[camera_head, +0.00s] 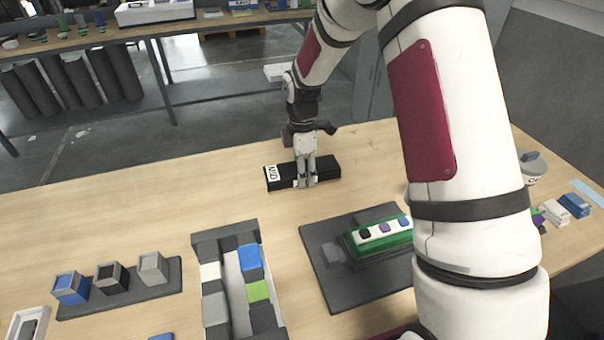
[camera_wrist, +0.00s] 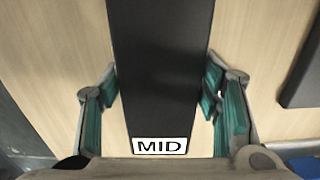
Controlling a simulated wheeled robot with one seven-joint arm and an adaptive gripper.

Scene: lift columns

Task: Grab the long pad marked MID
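The long black pad (camera_head: 325,167) lies flat on the wooden table, with a white MID label on its left end. In the wrist view the pad (camera_wrist: 160,60) runs up the middle, its MID label near the bottom edge. My gripper (camera_head: 305,183) is down at the pad, a little right of its middle. In the wrist view my gripper's (camera_wrist: 160,85) teal-lined fingers are apart, one on each side of the pad. The fingertips are very close to its long sides; I cannot tell whether they touch.
A dark tray with colored blocks (camera_head: 220,233) stands at front centre. Several small cubes sit on a board (camera_head: 160,290) at left. The table left of the pad is clear.

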